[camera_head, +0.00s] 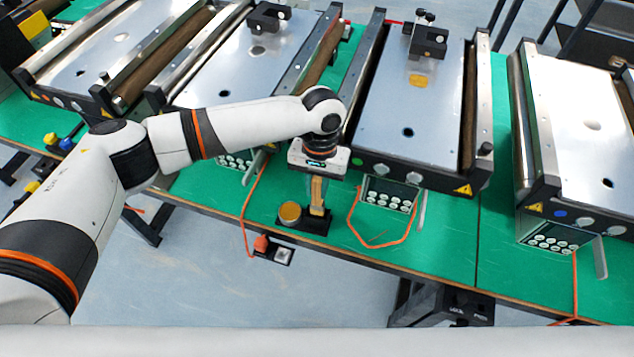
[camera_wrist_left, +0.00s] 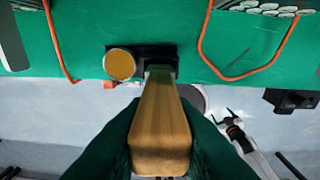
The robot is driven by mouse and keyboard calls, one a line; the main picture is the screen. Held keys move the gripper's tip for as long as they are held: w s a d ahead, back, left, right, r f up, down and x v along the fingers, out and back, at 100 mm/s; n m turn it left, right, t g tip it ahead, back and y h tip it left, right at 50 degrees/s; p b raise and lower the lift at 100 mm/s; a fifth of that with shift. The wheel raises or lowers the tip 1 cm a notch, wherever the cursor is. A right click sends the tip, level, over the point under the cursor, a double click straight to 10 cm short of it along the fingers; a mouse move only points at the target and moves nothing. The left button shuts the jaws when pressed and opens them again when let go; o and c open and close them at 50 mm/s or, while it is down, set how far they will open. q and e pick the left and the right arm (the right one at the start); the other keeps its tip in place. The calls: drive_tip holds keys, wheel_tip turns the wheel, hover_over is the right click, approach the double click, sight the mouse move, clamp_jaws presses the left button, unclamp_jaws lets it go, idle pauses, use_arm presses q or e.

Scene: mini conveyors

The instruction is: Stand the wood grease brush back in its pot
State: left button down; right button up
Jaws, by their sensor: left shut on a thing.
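My left gripper (camera_head: 318,178) points down over the front edge of the green table. It is shut on the wood grease brush (camera_wrist_left: 160,125), whose wooden handle lies between the two dark green fingers in the left wrist view. The brush (camera_head: 318,192) looks roughly upright in the head view. Its lower end is over the square part of a small black holder (camera_head: 316,224); whether it is inside or just above, I cannot tell. A round pot with an amber top (camera_head: 290,212) sits at the holder's left side, also seen in the wrist view (camera_wrist_left: 119,64).
An orange cable (camera_head: 352,225) loops to the right of the holder, and another runs down at left to an orange-and-black item (camera_head: 262,243) at the table edge. Mini conveyors (camera_head: 415,120) stand behind. Green table (camera_head: 450,240) is clear to the right.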

use_arm(q)
drive_tip(key=shift+f+b, duration=0.3)
drive_tip(key=shift+f, duration=1.3)
drive_tip(key=c, duration=0.6)
unclamp_jaws()
wheel_tip(320, 180, up, 8)
drive_tip(key=p, duration=0.9)
idle(0.6)
